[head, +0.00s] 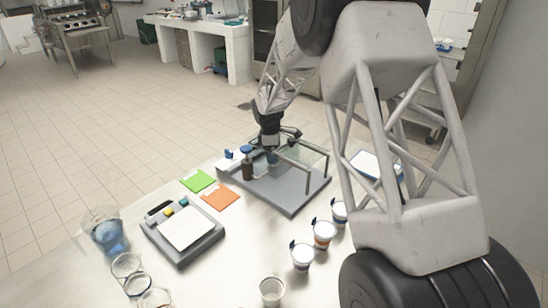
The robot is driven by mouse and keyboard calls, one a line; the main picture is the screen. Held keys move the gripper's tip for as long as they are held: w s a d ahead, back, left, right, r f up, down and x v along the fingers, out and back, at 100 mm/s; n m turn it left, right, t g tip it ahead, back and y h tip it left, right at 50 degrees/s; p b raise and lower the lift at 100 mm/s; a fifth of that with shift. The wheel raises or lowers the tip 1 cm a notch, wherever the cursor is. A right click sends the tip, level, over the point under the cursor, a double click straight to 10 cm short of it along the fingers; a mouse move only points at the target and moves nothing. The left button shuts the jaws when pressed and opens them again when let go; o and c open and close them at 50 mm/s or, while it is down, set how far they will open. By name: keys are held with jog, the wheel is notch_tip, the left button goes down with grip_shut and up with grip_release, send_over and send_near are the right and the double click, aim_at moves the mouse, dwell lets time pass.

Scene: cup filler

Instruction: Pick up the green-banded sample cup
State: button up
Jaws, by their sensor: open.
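No clearly green-banded cup shows in the head view. A row of small white cups stands on the table at the front right: one with a purplish band (302,259), one with an orange band (323,236) and one with a blue band (340,212). Each has a dark blue piece at its rim. My gripper (273,146) is open and points down over the grey tray, well behind these cups. A small blue-grey object (272,157) shows just below the fingers; I cannot tell what it is or whether they touch it. My arm hides part of the table at the right.
A grey tray (290,203) with a metal rail frame (305,168) holds a dark bottle (248,169). A scale-like device (184,230), green card (198,181) and orange card (220,197) lie left. A blue-filled beaker (108,237), glass jars (127,266) and plain cup (271,291) stand nearer.

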jog(key=shift+c, duration=0.3)
jog(key=c, duration=0.6)
jog(key=shift+c, duration=0.2)
jog(key=shift+r, duration=5.05)
